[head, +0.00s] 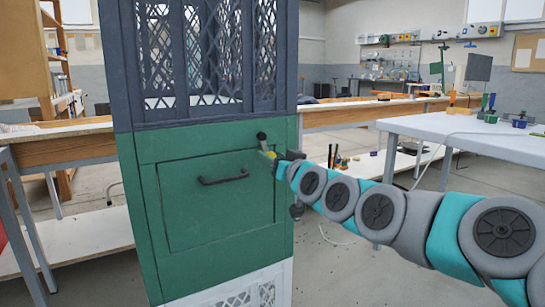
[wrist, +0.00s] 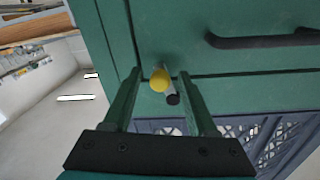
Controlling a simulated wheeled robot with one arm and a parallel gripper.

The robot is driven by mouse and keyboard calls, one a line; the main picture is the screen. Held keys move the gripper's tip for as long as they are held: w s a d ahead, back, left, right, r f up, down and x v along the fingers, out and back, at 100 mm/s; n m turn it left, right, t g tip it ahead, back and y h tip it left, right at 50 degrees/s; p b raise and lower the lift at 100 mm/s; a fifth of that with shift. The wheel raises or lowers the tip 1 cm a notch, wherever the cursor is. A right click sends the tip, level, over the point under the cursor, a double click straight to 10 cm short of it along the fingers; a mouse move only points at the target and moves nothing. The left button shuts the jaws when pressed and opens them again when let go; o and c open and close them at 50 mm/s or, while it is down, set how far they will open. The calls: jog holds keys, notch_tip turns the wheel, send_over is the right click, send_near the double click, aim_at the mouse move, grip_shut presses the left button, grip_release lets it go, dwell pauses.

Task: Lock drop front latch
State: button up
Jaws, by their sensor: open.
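The green drop front (head: 215,205) is a square panel in the cabinet, flush with its frame and looking shut. It has a black bar handle (head: 223,177), also in the wrist view (wrist: 262,40). The latch (head: 264,146) is by the panel's upper right corner: a dark round pivot, a short grey bar and a yellow tip (wrist: 159,79). The bar slants down and right from the pivot in the head view. My gripper (head: 279,164) is at the latch. In the wrist view its open fingers (wrist: 160,76) stand on either side of the yellow tip, with gaps on both sides.
Dark lattice panels (head: 215,55) form the cabinet's upper part, above the green section. A white-topped table (head: 470,135) stands to the right, behind my arm. A wooden bench (head: 65,145) is at the left. Floor shows between the cabinet and the table.

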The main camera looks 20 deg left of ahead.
jog(key=shift+w+a+r, duration=0.1)
jog(key=shift+w+a, duration=0.05)
grip_shut()
dwell(0.5)
